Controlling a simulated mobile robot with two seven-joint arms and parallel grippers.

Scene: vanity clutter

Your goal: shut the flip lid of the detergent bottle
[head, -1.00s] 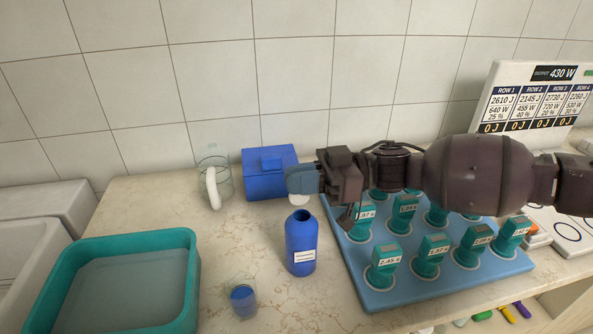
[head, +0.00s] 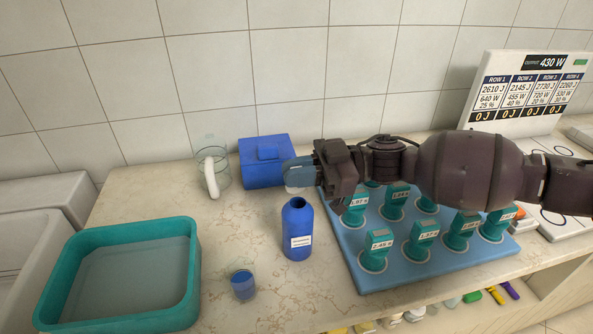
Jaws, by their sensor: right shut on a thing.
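The blue detergent bottle (head: 297,236) stands upright on the counter with a white label on its front. Its neck is at the top and looks open and dark; I cannot make out a flip lid on it. My right gripper (head: 299,174) comes in from the right, just above and behind the neck in the picture. It is shut on a small pale thing (head: 297,189), mostly hidden by the blue-grey fingertips, which I cannot identify. A small gap shows between it and the bottle. My left gripper is not in view.
A blue box (head: 262,172) and a clear jug (head: 215,172) with a white handle stand behind. A small blue cup (head: 243,284) is in front. A teal basin (head: 60,292) is at left. A blue tray (head: 445,272) with several teal labelled pieces sits right, under my arm.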

